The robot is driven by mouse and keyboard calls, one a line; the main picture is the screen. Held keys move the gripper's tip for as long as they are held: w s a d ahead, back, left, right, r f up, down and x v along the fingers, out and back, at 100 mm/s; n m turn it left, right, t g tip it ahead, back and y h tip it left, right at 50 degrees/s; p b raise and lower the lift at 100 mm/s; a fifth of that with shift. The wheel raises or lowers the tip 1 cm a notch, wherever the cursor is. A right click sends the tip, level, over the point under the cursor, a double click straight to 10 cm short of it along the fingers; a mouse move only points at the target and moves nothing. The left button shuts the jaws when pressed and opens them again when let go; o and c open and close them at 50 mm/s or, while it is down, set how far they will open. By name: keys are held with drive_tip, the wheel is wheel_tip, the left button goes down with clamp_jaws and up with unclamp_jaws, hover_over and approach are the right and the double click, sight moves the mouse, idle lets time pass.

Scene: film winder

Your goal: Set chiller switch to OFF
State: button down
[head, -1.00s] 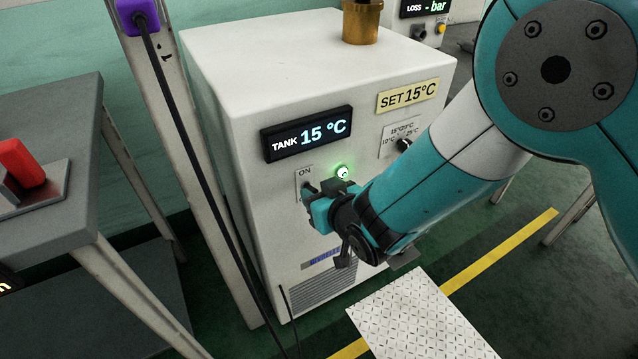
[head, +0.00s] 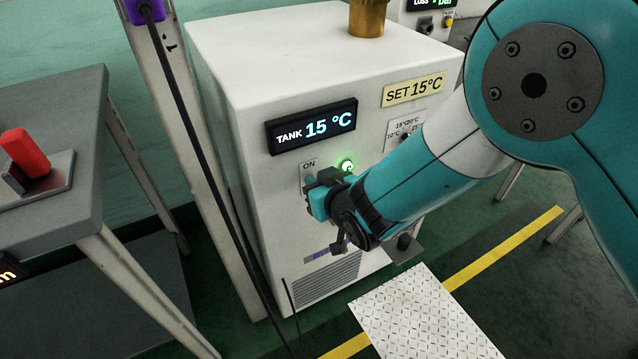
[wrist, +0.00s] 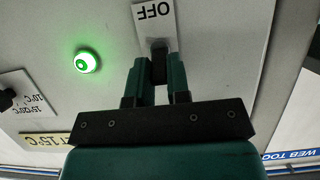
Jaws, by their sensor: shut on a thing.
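The chiller (head: 300,80) is a white box with a TANK 15 °C display (head: 312,127). Its switch plate (head: 308,165) reads ON at the top in the head view. In the wrist view, which is upside down, the plate's OFF label (wrist: 154,12) shows beyond the fingertips. My gripper (wrist: 159,72) is at the plate, its two fingers shut on the dark switch lever (wrist: 159,62). The lever's exact tilt is hard to tell. In the head view my gripper covers the lever and the lower plate. The green lamp (head: 347,167) beside the switch is lit; it also shows in the wrist view (wrist: 87,62).
A temperature knob (head: 404,142) and a SET 15°C sign (head: 414,90) are right of the switch. A post with a black cable (head: 190,120) stands close left of the chiller. A grey table (head: 60,120) with a red handle (head: 25,152) is further left.

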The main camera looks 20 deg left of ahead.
drive_tip(key=shift+f+b, duration=0.2)
drive_tip(key=shift+b, duration=0.15)
drive_tip(key=f+y+b, duration=0.1)
drive_tip(key=b, duration=0.2)
drive_tip(key=shift+s+t+b, duration=0.1)
drive_tip(key=shift+t+b, duration=0.2)
drive_tip(key=shift+t, duration=0.1)
wheel_tip(320, 180, down, 2)
drive_tip(key=t+y+b, duration=0.2)
drive_tip(key=y+b, duration=0.1)
drive_tip(key=b, duration=1.2)
drive_tip(key=t+y+b, duration=0.3)
drive_tip(key=b, duration=1.3)
drive_tip(key=shift+d+f, duration=0.1)
drive_tip(key=shift+f, duration=0.1)
drive_tip(key=shift+b, duration=0.7)
drive_tip(key=shift+r+t+y+b, duration=0.3)
drive_tip(key=shift+b, duration=0.3)
